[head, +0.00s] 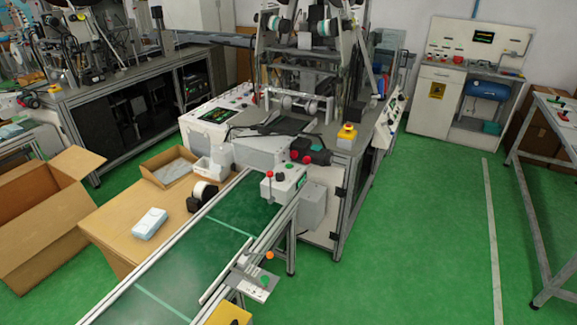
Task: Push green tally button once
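A small green button (265,280) shows on a pale plate (247,284) at the conveyor's right edge, low in the head view. An orange round knob (269,255) is just above it. A white control box (284,186) with a red-topped lever (269,174) sits across the far end of the conveyor and has a green patch on its right side. The frame does not show which green item is the tally button. Whether any is pressed is too small to tell. My gripper is not in view.
The green conveyor belt (190,262) runs from the bottom toward a large machine (300,90). Left of it, a table (125,215) holds a pale blue-white pack (150,223), a black-and-white roll (203,193) and an open carton (172,167). Green floor (420,240) is clear at right.

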